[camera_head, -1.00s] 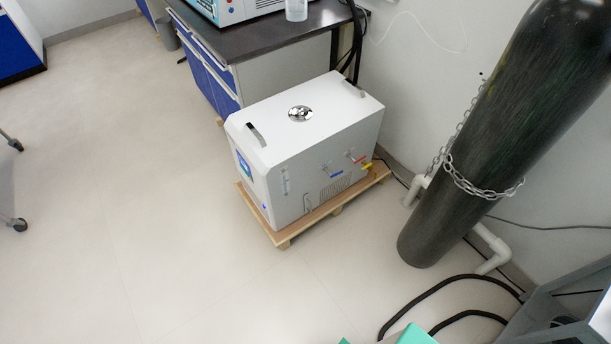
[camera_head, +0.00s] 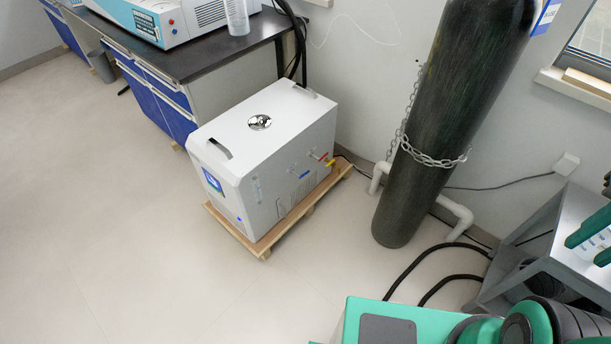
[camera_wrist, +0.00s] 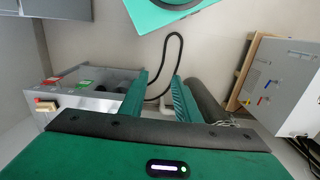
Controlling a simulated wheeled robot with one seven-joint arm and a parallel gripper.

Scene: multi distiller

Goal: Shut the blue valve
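The blue valve (camera_head: 299,174) is a small blue-handled tap on the side of a white box-shaped machine (camera_head: 270,115). A red valve (camera_head: 318,156) and a yellow valve (camera_head: 330,162) sit beside it. In the wrist view the blue valve (camera_wrist: 262,100) is small, at the right, with the machine (camera_wrist: 285,85) tilted there. My gripper (camera_wrist: 159,76) shows two dark green fingers spread apart, with nothing between them. It is well away from the valve. In the head view, what look like its dark green fingers (camera_head: 590,232) show at the right edge.
The machine stands on a wooden pallet (camera_head: 262,246). A dark gas cylinder (camera_head: 430,140) with a chain stands right of it, by white pipe and black hoses. A grey metal frame (camera_head: 540,240) is near my arm. Open floor (camera_head: 120,240) lies left and in front.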

